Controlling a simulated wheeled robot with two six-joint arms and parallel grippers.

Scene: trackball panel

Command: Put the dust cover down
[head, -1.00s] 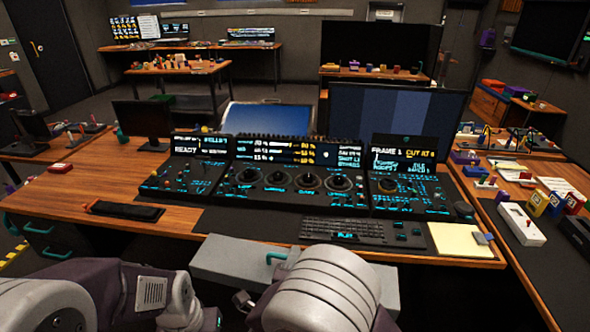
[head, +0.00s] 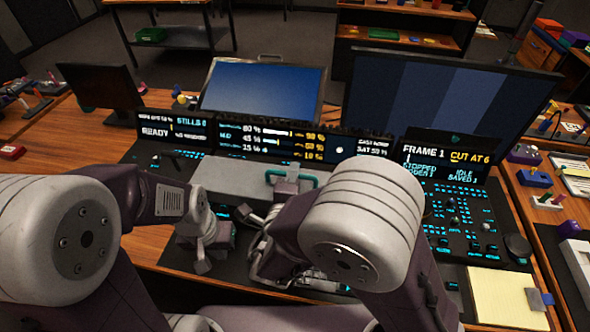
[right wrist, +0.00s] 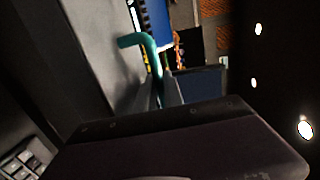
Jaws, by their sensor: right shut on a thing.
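The dust cover (head: 235,178) is a grey box-like lid with a teal handle on top. In the head view it lies over the middle of the control panel (head: 455,215), below the small screens; I cannot tell whether it rests or hangs just above. My right gripper (head: 286,186) is shut on its teal handle, which also shows in the right wrist view (right wrist: 150,52). My right forearm hides the cover's right part. My left gripper (head: 203,258) is low in front of the cover at the left; its finger opening is unclear.
A row of lit screens (head: 275,140) stands right behind the cover. A large monitor (head: 440,95) and a blue screen (head: 262,90) stand further back. A yellow notepad (head: 500,295) lies at the front right. Bare desk (head: 150,245) shows at the left.

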